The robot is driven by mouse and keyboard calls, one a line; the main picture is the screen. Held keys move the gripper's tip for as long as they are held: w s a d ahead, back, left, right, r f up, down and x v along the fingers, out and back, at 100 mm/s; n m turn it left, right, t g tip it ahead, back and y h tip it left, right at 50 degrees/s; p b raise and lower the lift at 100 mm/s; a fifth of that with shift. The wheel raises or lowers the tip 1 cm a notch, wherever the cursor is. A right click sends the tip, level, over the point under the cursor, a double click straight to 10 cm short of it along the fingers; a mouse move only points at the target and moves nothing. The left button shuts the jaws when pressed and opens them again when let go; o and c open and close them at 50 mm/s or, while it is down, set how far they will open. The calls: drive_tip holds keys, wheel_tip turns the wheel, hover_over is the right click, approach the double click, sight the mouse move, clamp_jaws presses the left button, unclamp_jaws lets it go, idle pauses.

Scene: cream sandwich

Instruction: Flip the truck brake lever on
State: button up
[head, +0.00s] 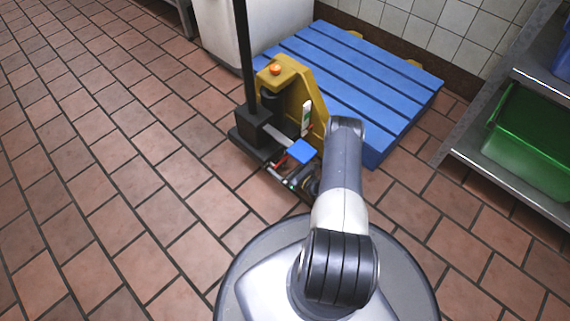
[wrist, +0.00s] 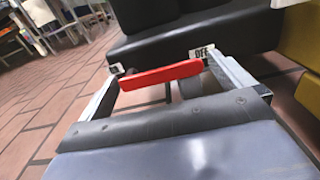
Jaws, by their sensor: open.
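The yellow pallet truck (head: 290,72) stands beside the blue pallet, its dark base toward me. Its brake lever is a red bar, small in the head view (head: 280,162) and large in the wrist view (wrist: 160,75). The lever lies nearly level, its right end slightly higher. An OFF label (wrist: 203,52) sits behind its right end; another small label (wrist: 116,69), partly hidden, is near its left end. My gripper (wrist: 160,64) is open, with one finger to each side of the lever. I cannot tell whether either finger touches it.
The blue pallet (head: 350,75) lies behind the truck, with a white bin (head: 222,30) to its left. A metal shelf (head: 510,170) holding a green crate (head: 530,145) stands at the right. The tiled floor at the left is clear.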

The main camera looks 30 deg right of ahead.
drive_tip(key=shift+c, duration=0.3)
drive_tip(key=c, duration=1.1)
